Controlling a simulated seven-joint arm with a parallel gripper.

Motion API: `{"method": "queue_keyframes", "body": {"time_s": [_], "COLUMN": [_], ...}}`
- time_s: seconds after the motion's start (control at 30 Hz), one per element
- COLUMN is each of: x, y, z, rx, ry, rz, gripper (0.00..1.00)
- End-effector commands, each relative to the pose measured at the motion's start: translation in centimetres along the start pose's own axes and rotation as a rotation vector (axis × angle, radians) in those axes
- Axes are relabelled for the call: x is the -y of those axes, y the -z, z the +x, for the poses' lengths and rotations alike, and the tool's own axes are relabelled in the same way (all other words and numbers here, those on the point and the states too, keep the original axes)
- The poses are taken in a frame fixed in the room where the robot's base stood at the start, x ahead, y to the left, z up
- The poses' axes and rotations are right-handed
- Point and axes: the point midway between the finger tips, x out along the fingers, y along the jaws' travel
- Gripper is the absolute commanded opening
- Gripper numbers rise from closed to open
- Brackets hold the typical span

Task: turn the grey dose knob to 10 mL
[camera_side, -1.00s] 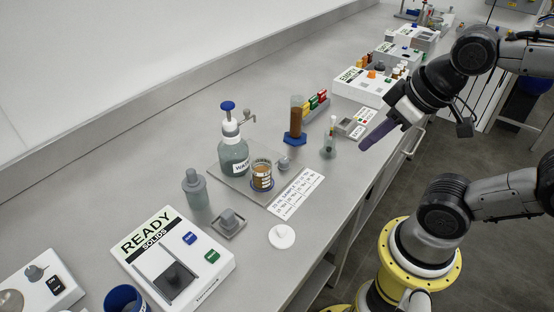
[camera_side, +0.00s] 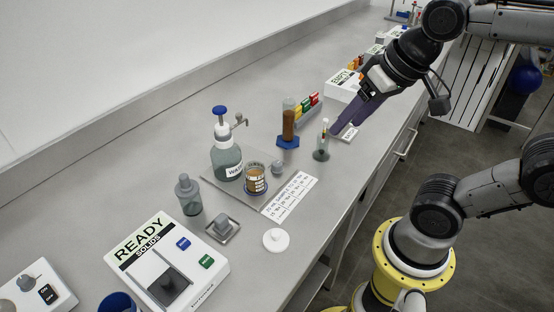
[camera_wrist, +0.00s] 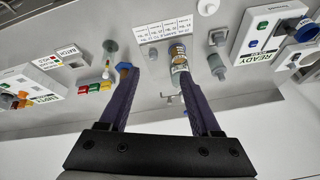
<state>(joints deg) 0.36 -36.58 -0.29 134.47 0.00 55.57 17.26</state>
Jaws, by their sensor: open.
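A small grey knob (camera_side: 277,168) sits at the right end of the grey plate (camera_side: 207,164), beside a cup of brown material (camera_side: 255,180); it looks like the dose knob, but its setting is too small to read. A water bottle with a blue-topped pump (camera_side: 227,160) stands on the same plate. My gripper (camera_side: 336,130) is open and empty, with long dark purple fingers, above the bench to the right of the knob and apart from it. In the wrist view the spread fingers (camera_wrist: 155,72) frame the plate area, and the right finger hides part of the bottle.
A brown-filled cylinder on a blue base (camera_side: 288,128) and a small flask (camera_side: 321,150) stand near my fingers. A printed card (camera_side: 289,195), a white disc (camera_side: 276,240) and a READY solids box (camera_side: 165,262) lie toward the front. Bare bench lies behind the bottle.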

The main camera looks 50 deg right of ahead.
Motion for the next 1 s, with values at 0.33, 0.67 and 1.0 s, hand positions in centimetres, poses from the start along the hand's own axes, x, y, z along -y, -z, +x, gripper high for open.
{"method": "queue_keyframes", "body": {"time_s": [0.33, 0.67, 1.0], "x": [1.6, 1.4, 0.4], "y": [8.8, 14.2, 13.6], "z": [3.5, 12.4, 16.6], "rx": [0.156, 0.327, 0.409], "ry": [-0.088, -0.202, -0.246], "rz": [0.308, 0.459, 0.471], "gripper": [0.64, 0.64, 0.64]}}
